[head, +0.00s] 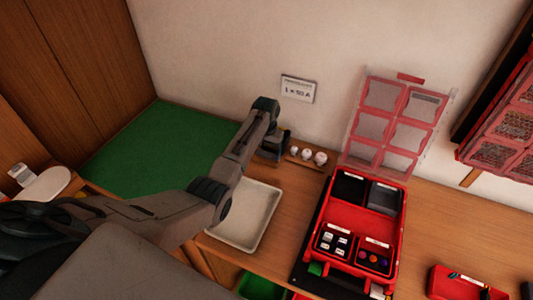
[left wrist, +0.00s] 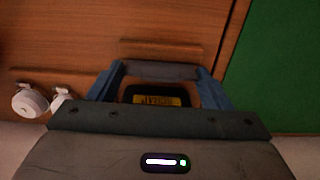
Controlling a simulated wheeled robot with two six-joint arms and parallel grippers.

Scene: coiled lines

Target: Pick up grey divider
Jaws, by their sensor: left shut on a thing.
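My left gripper (head: 268,150) is over the wooden counter near the wall, left of the small white round things. In the left wrist view its two blue-grey fingers (left wrist: 160,72) are apart, with a grey bar-like piece, apparently the grey divider (left wrist: 160,69), between their tips. A yellow label with dark lettering (left wrist: 162,101) shows behind it, between the fingers. In the head view the gripper and arm hide the divider. My right gripper is in neither view.
A red case (head: 335,207) with compartments and a raised clear lid (head: 392,124) stands to the right. A pale tray (head: 262,238) lies below my left arm. White round things (head: 307,154) sit beside the gripper. A green mat (head: 150,150) is at left.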

